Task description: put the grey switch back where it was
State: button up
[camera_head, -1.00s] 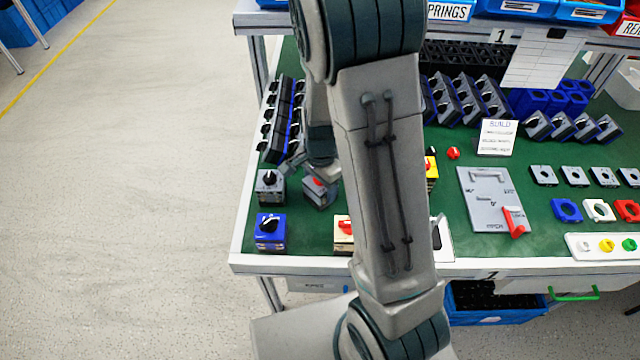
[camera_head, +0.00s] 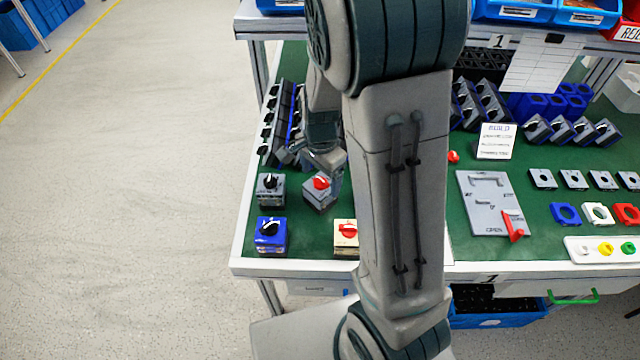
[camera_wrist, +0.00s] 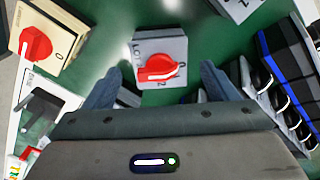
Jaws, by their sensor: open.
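A grey switch with a red knob (camera_head: 320,193) stands on the green bench top at the left and sits turned at an angle. In the wrist view the same grey switch (camera_wrist: 174,45) lies ahead between my two fingers, its red knob facing me. A second grey switch, with a black knob (camera_head: 270,190), stands just left of it; part of a grey box (camera_wrist: 238,8) shows at the wrist view's top edge. My gripper (camera_wrist: 158,78) is open and empty, behind and above the red-knob switch, clear of its knob. My arm hides part of the bench.
A blue switch (camera_head: 270,236) and a beige switch with a red knob (camera_head: 345,238) stand near the front edge. A rack of black-knobbed switches (camera_head: 278,120) stands behind. A grey plate with a red lever (camera_head: 486,200) lies to the right.

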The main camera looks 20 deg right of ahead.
notch_tip(320, 180, up, 6)
jog(key=shift+r, duration=0.25)
jog(key=s+r+n+t, duration=0.3)
jog(key=s+r+n, duration=0.6)
jog(key=s+n, duration=0.3)
jog(key=shift+s+n, duration=0.3)
jog(key=shift+s, duration=0.75)
jog(key=shift+r, duration=0.1)
